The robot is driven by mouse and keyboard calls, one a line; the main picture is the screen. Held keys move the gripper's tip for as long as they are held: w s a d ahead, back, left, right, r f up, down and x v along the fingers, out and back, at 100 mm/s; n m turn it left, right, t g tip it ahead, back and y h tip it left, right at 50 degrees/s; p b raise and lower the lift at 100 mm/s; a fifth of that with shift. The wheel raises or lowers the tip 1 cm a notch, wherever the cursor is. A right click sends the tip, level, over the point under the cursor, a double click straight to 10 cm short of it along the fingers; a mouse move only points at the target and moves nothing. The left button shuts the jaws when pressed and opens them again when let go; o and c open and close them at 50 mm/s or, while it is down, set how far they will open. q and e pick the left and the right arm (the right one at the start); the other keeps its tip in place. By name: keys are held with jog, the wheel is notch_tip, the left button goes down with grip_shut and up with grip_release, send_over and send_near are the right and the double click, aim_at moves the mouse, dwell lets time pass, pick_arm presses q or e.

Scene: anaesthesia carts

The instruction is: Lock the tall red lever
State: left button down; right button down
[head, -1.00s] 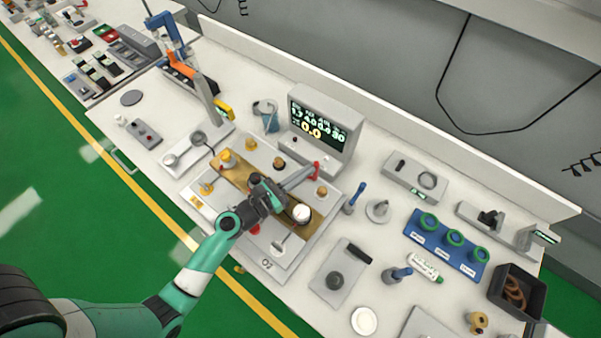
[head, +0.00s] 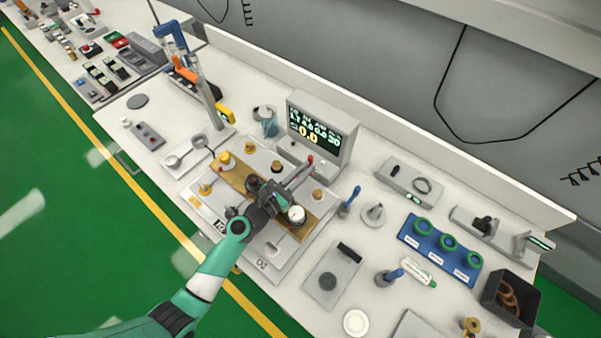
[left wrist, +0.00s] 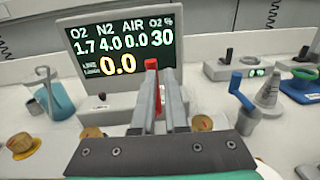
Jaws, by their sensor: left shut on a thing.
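The tall red lever (left wrist: 152,64) stands between the fingertips of my left gripper (left wrist: 163,90) in the left wrist view. Its red top sticks up past the fingers and its lower part is mostly hidden. In the head view the lever's red tip (head: 310,159) shows at the far end of my left gripper (head: 303,172), just in front of the monitor. My left gripper is shut on the lever. My arm hides part of the panel (head: 268,247) below it. My right gripper is in neither current view.
A monitor (head: 322,127) stands close behind the lever. Brass knobs (head: 277,167) and a white-topped round part (head: 297,214) sit on the panel near my gripper. A blue-handled lever (head: 350,200) stands to the right. A beaker (head: 269,124) is at the left of the monitor.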

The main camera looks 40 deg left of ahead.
pick_arm(q)
jog(key=shift+w+f, duration=0.2)
jog(key=shift+f, duration=0.1)
dwell(0.9)
jog(key=shift+s+r, duration=0.1)
dwell(1.0)
jog(key=shift+s+r, duration=0.1)
jog(key=shift+s, duration=0.1)
jog(key=s, duration=0.7)
jog(key=s+p, duration=0.1)
jog(key=s, duration=0.3)
jog(key=shift+s+a, duration=0.1)
jog(key=shift+a, duration=0.3)
